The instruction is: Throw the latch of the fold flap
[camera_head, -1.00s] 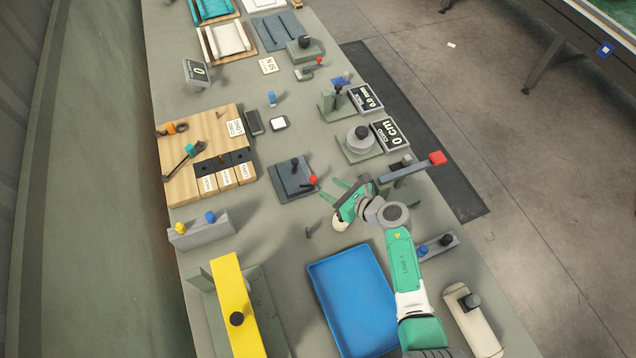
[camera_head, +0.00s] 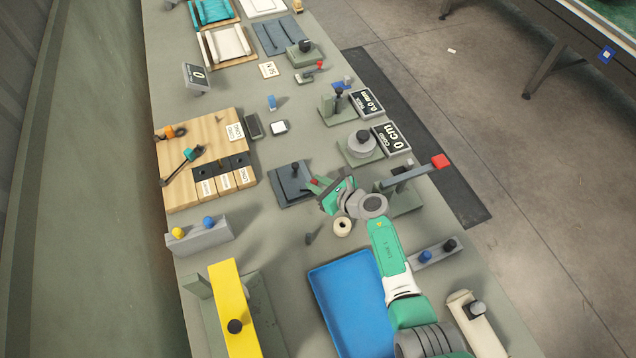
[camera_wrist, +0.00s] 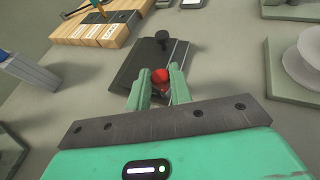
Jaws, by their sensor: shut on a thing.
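The fold flap fixture is a dark grey plate (camera_head: 288,188) on the bench with a black knob (camera_head: 295,170) standing on it. It also shows in the wrist view (camera_wrist: 145,62), with its black knob (camera_wrist: 162,38) at the far side. The latch has a red knob (camera_wrist: 160,76) at the plate's near right corner. My gripper (camera_wrist: 158,88) has its two green fingers on either side of this red knob and is shut on it. In the head view my gripper (camera_head: 322,188) covers most of the red knob.
A blue tray (camera_head: 345,300) lies below my gripper. A lever with a red end (camera_head: 440,161) stands close on the right. A round grey dial (camera_head: 361,142) stands beyond it.

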